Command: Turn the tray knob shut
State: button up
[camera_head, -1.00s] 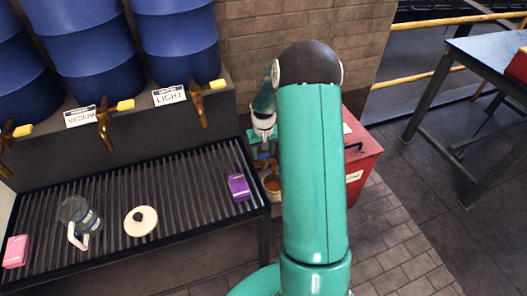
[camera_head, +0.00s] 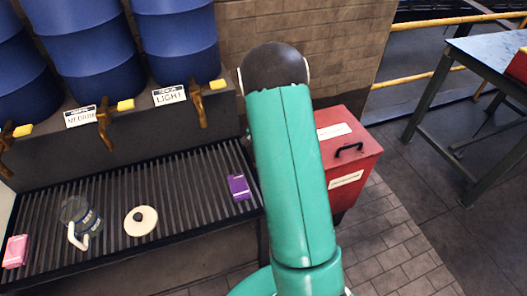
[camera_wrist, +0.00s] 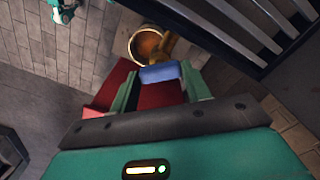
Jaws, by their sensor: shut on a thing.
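In the wrist view, a blue knob (camera_wrist: 160,74) sits at the near end of a brass tap (camera_wrist: 168,47). My gripper (camera_wrist: 160,80) is shut on the blue knob, with one green finger on each side of it. The slatted drip tray (camera_wrist: 232,20) is at the upper right of the wrist view, beside the tap. In the head view the tray (camera_head: 185,205) is at the lower left. My arm hides the gripper and the knob there.
A bucket with brown liquid (camera_wrist: 148,42) is behind the tap. A red bin (camera_head: 350,165) is right of my arm. A purple block (camera_head: 239,187), a cream lid (camera_head: 141,221), a glass jug (camera_head: 80,220) and a pink block (camera_head: 15,251) are on the tray. Blue barrels (camera_head: 180,45) stand behind.

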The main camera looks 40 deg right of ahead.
jog(key=m, duration=0.4)
jog(key=shift+m, duration=1.9)
jog(key=o, duration=1)
jog(key=shift+r, duration=0.1)
notch_tip(320, 180, up, 14)
jog(key=shift+f, duration=0.2)
jog(key=shift+s, duration=0.15)
